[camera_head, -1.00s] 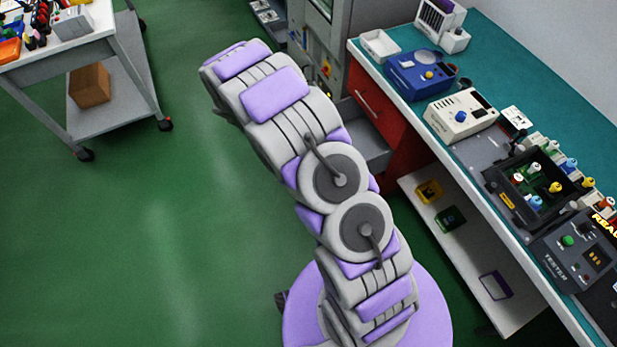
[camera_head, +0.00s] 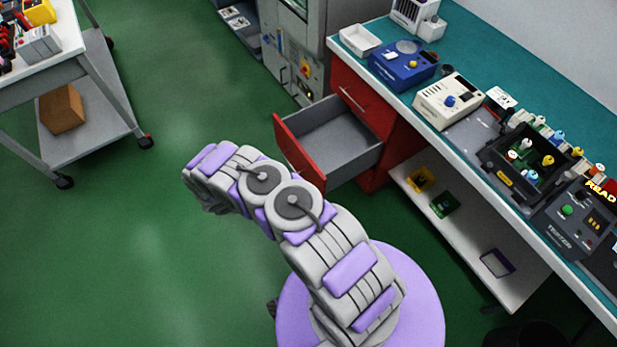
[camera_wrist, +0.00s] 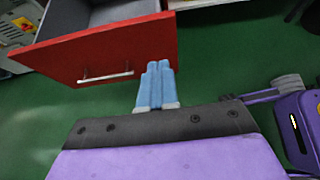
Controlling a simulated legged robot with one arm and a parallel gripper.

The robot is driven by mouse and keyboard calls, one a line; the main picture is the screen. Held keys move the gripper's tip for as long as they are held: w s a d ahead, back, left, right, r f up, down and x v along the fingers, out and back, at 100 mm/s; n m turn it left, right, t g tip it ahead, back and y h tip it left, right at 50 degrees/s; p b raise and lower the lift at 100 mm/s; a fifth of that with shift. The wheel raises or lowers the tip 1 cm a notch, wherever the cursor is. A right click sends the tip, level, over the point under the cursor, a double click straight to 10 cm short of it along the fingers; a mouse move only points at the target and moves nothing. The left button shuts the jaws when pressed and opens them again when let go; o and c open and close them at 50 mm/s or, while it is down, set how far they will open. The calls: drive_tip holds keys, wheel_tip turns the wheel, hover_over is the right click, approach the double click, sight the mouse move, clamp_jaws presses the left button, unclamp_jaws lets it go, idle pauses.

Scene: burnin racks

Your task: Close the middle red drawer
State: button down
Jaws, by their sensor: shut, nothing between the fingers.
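The middle red drawer (camera_head: 300,158) stands pulled out from the red cabinet under the teal-topped bench, its grey inside empty in the head view. In the wrist view the drawer's red front (camera_wrist: 120,52) faces me, with a silver bar handle (camera_wrist: 105,77) along its lower part. My gripper (camera_wrist: 158,68) is shut, its two blue fingers together and empty. The fingertips overlap the right part of the drawer front in the picture, to the right of the handle. I cannot tell whether they touch it. In the head view my arm hides the gripper.
The bench (camera_head: 470,60) carries a blue device (camera_head: 403,66), a cream device (camera_head: 449,99) and a tester (camera_head: 570,232). Below it is a white shelf (camera_head: 470,230). A grey cart (camera_head: 95,105) with a brown box (camera_head: 62,108) stands at the left. Green floor lies open between.

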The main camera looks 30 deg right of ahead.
drive_tip(key=b, duration=0.2)
approach(318, 175)
wheel_tip(318, 175, down, 3)
drive_tip(key=d, duration=0.2)
drive_tip(key=shift+d+f+b, duration=0.1)
drive_tip(key=shift+d+b, duration=0.4)
drive_tip(key=shift+d, duration=1.3)
drive_tip(key=shift+a, duration=0.1)
